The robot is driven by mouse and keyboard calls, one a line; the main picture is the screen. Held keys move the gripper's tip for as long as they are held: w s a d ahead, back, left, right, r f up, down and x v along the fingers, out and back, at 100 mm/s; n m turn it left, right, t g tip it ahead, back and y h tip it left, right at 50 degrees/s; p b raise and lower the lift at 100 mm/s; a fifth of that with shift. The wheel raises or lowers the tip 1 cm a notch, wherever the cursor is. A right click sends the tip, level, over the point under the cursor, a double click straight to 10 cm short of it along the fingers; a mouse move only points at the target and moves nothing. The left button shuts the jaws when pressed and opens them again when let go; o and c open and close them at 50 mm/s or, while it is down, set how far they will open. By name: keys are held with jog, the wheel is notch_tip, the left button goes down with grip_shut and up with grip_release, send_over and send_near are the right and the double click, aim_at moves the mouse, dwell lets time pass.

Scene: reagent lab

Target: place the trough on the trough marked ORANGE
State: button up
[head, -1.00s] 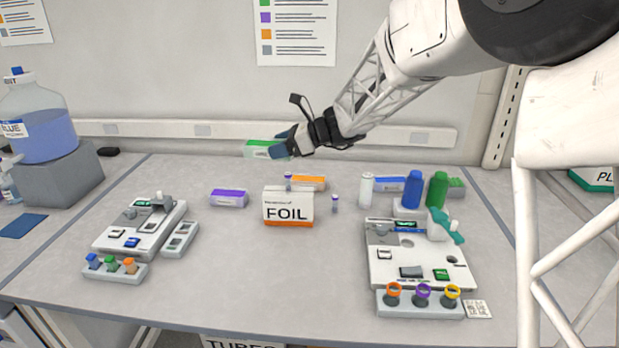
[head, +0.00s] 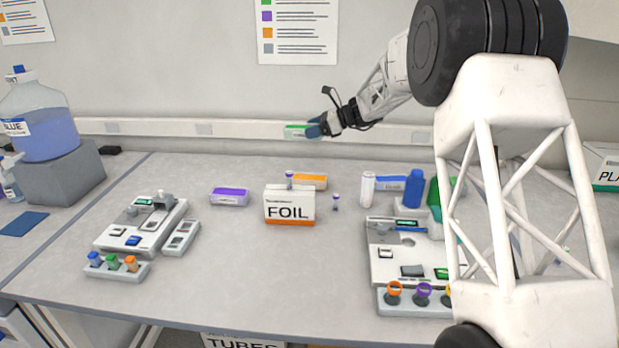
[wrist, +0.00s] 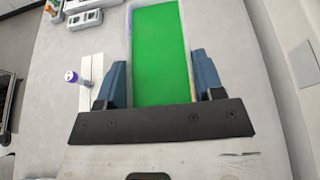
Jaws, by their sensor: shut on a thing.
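My gripper (head: 316,128) is shut on a trough with green contents (head: 296,132), held in the air above the back of the bench. In the wrist view the green trough (wrist: 160,50) lies between the two blue fingers of my gripper (wrist: 160,82). The trough with orange contents (head: 312,181) stands on the bench behind the FOIL box (head: 289,207), which hides part of it. The held trough is above and behind the orange one, well apart from it. The orange trough cannot be made out in the wrist view.
A purple trough (head: 230,196) stands left of the FOIL box. Small purple-capped vials (head: 336,202) stand near the orange trough. A white bottle (head: 367,189), a blue trough (head: 391,183) and a blue bottle (head: 413,188) stand to the right. Bench space in front of the FOIL box is clear.

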aim_at(309, 181)
jog(key=w, duration=0.1)
jog(key=w+d, duration=0.1)
jog(key=w+f, duration=0.1)
jog(key=shift+d, duration=0.3)
jog(key=shift+f, duration=2.45)
jog(key=shift+f, duration=0.1)
jog(key=shift+f, duration=2.4)
jog(key=shift+f, duration=2.5)
jog(key=shift+f, duration=0.1)
